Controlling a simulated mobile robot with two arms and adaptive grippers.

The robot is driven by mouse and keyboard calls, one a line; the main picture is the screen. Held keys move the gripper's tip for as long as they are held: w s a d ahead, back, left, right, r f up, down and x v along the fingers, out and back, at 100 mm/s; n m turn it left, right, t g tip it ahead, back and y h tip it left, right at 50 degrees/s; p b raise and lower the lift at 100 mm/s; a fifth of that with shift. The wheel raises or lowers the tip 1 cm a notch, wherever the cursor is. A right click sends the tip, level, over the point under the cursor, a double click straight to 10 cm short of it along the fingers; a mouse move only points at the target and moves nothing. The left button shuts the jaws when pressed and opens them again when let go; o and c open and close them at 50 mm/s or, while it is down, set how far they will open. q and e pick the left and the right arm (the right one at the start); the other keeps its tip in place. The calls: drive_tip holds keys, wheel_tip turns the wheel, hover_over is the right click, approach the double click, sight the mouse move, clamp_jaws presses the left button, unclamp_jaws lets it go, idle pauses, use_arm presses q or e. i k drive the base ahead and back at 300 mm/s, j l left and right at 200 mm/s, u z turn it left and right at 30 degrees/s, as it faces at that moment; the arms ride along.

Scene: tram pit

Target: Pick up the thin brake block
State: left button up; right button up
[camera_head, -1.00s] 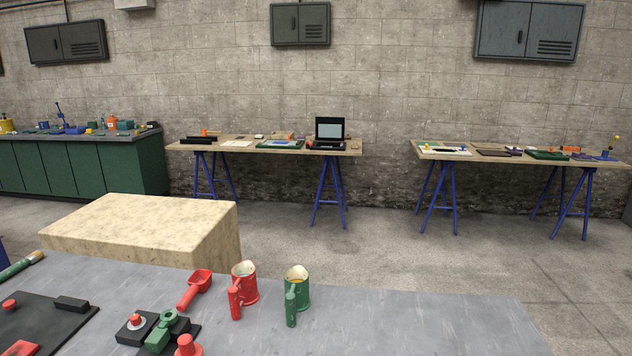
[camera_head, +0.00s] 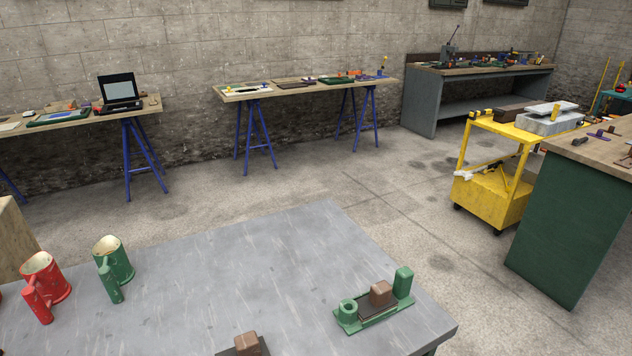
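A brown block (camera_head: 381,294) sits in a green holder (camera_head: 347,327) near the right corner of the grey table (camera_head: 290,270). The holder has a round green cup at its left end and an upright green block at its right end. A second brown block (camera_head: 246,342) sits on a dark base at the bottom edge, partly cut off. I cannot tell which of the two, if either, is the thin brake block. Neither of my grippers is in view.
A red mug (camera_head: 46,277) and a green mug (camera_head: 113,262) stand at the table's left. The table's middle is clear. Beyond open floor are trestle tables (camera_head: 233,97), a yellow cart (camera_head: 490,195) and a green cabinet (camera_head: 570,225) at right.

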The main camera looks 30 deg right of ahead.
sight(381, 299)
drive_tip(key=z, duration=1.4)
